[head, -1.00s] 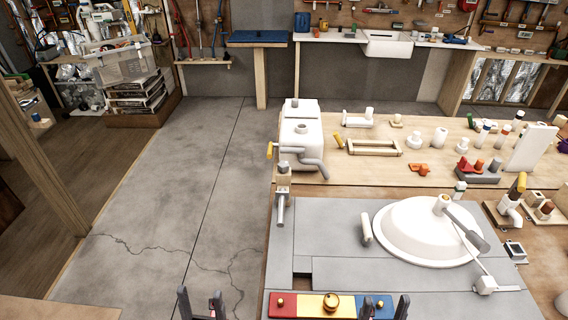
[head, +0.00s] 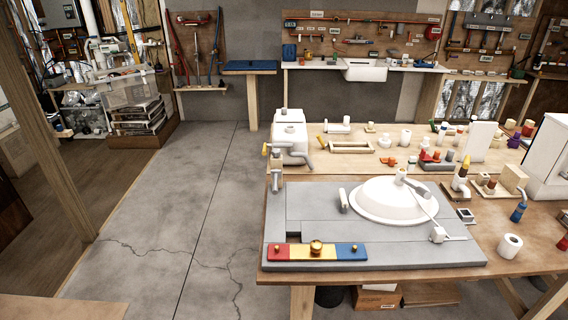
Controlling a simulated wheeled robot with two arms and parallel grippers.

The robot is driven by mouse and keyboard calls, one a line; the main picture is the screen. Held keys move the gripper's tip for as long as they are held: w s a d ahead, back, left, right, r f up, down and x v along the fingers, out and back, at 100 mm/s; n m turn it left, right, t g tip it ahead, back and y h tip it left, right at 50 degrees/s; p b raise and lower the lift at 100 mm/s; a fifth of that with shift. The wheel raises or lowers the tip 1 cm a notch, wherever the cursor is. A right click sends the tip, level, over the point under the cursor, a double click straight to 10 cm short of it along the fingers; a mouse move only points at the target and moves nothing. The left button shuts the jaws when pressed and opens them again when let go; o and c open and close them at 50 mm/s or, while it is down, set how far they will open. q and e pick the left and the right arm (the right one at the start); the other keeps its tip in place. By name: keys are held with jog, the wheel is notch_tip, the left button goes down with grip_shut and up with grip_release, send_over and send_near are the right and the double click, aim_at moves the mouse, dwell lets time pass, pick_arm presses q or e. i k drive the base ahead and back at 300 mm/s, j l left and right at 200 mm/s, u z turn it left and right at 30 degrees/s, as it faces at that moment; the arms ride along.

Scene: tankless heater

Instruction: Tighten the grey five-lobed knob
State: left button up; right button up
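I cannot clearly make out a grey five-lobed knob at this size. A white tank unit (head: 287,116) stands at the left end of the workbench, with a grey bent pipe (head: 298,156) and a yellow-handled valve (head: 265,149) on its front. A small grey round part (head: 290,129) shows on the unit, but its lobes cannot be told. A grey upright fitting (head: 276,179) stands just in front of the unit. Neither of my grippers is in view.
A grey panel (head: 300,200) on the near bench carries a white dome (head: 392,200) and a red, yellow and blue strip (head: 316,251) with a brass knob. Fittings crowd the bench behind. A white roll (head: 510,246) stands at right. Concrete floor (head: 190,190) is clear at left.

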aim_at(276, 153)
jog(key=z, duration=0.45)
jog(key=k+z, duration=0.1)
jog(key=z, duration=0.85)
jog(key=k+l+z, duration=0.1)
jog(key=z, duration=0.35)
jog(key=j, duration=0.65)
jog(key=j+z, duration=0.15)
jog(key=j, duration=0.5)
jog(key=k+j, duration=0.1)
jog(key=j, duration=0.55)
jog(key=j+z, duration=0.1)
jog(key=j, duration=0.55)
jog(key=k+j, duration=0.1)
jog(key=j, duration=0.55)
jog(key=j+z, duration=0.15)
jog(key=j, duration=0.5)
jog(key=k, duration=0.05)
